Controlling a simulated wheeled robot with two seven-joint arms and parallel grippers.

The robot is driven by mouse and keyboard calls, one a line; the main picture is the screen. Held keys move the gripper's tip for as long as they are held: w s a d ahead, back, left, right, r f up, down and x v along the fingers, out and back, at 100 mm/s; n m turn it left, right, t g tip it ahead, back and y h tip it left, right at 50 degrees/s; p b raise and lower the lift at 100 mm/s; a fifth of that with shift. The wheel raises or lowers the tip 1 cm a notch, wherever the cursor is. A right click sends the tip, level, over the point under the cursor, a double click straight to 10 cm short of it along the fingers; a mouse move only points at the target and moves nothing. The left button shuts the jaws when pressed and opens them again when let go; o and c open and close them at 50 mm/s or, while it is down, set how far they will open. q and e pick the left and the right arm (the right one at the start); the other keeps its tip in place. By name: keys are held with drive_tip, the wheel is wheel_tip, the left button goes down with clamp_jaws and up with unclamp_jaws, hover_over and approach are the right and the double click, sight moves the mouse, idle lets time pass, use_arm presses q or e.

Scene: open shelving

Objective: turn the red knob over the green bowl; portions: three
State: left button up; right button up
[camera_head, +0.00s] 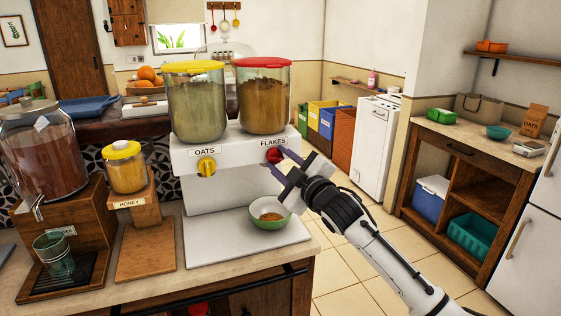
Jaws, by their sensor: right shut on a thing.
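The red knob (274,156) is on the front of the white dispenser (222,158), under the FLAKES label and the red-lidded container of flakes (264,100). My right gripper (281,169) reaches in from the right and is shut on the red knob, its fingers partly covering it. The green bowl (270,222) stands below the knob on the dispenser's white base and holds some brown flakes; my gripper hides part of its right side. A yellow knob (207,166) sits to the left under the OATS label. My left gripper is not in view.
A honey jar (125,172) on a wooden stand (146,238) and a large tap jar (43,158) with a glass (54,257) stand left of the dispenser. The counter ends just right of the base. Open tiled floor lies beyond.

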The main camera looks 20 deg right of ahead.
drive_tip(key=m, duration=0.4)
drive_tip(key=shift+f+m+t, duration=0.15)
drive_tip(key=shift+m+t, duration=0.15)
drive_tip(key=m, duration=0.4)
drive_tip(key=shift+a+h, duration=0.15)
drive_tip(key=shift+h, duration=0.25)
drive_tip(key=m, duration=0.5)
drive_tip(key=shift+t+h, duration=0.4)
drive_tip(key=shift+f+m+h, duration=0.1)
drive_tip(key=shift+m+h, duration=0.4)
drive_tip(key=shift+m, duration=1.6)
drive_tip(key=o, duration=1)
drive_tip(key=shift+o, duration=0.2)
